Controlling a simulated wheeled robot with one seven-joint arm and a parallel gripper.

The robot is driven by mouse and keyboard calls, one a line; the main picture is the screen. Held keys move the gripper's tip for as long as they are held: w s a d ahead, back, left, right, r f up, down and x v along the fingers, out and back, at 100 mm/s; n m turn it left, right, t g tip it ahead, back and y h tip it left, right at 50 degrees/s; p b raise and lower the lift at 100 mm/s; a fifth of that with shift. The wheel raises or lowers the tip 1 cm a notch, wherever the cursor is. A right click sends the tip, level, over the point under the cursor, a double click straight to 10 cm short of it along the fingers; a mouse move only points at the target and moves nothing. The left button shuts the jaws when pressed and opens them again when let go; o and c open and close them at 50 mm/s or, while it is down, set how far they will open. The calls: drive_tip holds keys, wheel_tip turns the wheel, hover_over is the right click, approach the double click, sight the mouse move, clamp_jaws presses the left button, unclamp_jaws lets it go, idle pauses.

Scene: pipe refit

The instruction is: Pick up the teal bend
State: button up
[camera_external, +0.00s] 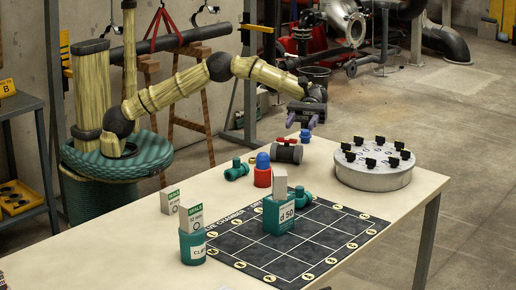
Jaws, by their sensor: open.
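Two teal pipe fittings are on the table, and I cannot tell for sure which is the bend. One teal fitting (237,170) lies on the bare tabletop left of a blue-topped red piece. The other teal fitting (303,198) is at the mat's far edge, partly hidden behind a teal box. My gripper (304,123) is open and empty, its purple fingers pointing down above the table's far side. It is up and to the right of the first fitting, apart from both. A small blue part (305,136) shows just below the fingers.
A red piece with blue top (262,177) and a grey valve with red handle (287,152) stand close by. A teal box (279,216) stands on the dark grid mat (250,252). A round grey disc with black clamps (372,180) is at right.

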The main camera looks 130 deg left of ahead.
drive_tip(key=a, duration=0.2)
approach(300, 190)
drive_tip(key=d, duration=0.1)
drive_tip(key=d+f, duration=0.1)
drive_tip(key=w+d, duration=0.1)
drive_tip(key=shift+d+f+n+t, duration=0.25)
drive_tip(key=shift+n+t, duration=0.05)
drive_tip(key=shift+t, duration=0.1)
drive_tip(key=shift+x, duration=2.55)
drive_tip(key=shift+r, duration=0.1)
drive_tip(key=shift+c, duration=0.2)
clamp_jaws()
